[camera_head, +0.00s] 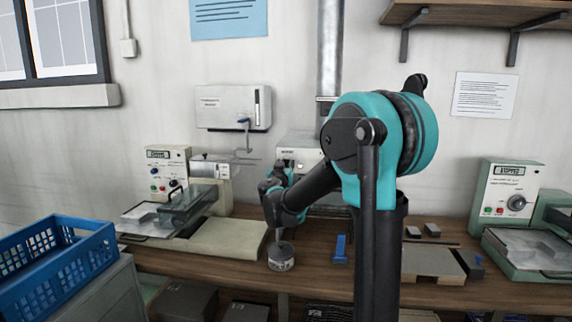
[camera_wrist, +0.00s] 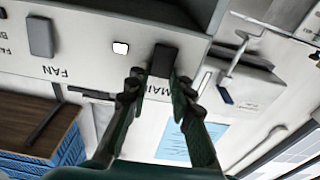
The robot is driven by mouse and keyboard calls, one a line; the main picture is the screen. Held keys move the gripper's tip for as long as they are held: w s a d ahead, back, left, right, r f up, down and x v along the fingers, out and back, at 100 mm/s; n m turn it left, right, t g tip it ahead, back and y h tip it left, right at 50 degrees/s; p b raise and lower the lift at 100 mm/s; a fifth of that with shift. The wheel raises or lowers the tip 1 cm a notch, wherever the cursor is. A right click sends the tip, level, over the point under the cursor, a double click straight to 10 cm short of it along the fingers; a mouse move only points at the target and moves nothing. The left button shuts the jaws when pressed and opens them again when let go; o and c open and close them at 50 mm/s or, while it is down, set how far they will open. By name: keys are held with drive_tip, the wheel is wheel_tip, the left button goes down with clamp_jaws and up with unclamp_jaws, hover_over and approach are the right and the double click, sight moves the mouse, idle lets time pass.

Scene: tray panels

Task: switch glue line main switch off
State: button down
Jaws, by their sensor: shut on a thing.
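In the wrist view, a pale panel (camera_wrist: 95,62) appears upside down, with the words FAN and MAIN readable. The dark main switch (camera_wrist: 162,58) stands at the MAIN label, between the fingertips of my gripper (camera_wrist: 158,84), which is shut on it. A grey fan switch (camera_wrist: 40,36) and a bright white lamp (camera_wrist: 121,48) are on the same panel. In the head view, my gripper (camera_head: 277,180) is at the front of the pale cabinet (camera_head: 298,141) behind the bench. My arm hides much of that cabinet, and the switch cannot be made out there.
A white wall box (camera_head: 232,107) with a blue-tipped lever hangs above left. A panelled machine (camera_head: 168,170) stands left on the wooden bench and a green one (camera_head: 506,188) right. A round tin (camera_head: 281,259) and blue item (camera_head: 340,250) lie in front. A blue crate (camera_head: 55,262) is front left.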

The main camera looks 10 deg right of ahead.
drive_tip(key=shift+s+f+t+h, duration=0.1)
drive_tip(key=shift+f+t+h, duration=0.2)
drive_tip(key=shift+t, duration=0.65)
drive_tip(key=shift+s+f+t+h, duration=0.15)
drive_tip(key=shift+t+h, duration=0.25)
drive_tip(key=shift+t, duration=0.55)
drive_tip(key=shift+w, duration=0.1)
drive_tip(key=c, duration=1.3)
unclamp_jaws()
drive_tip(key=shift+a+f, duration=0.1)
drive_tip(key=v, duration=1.2)
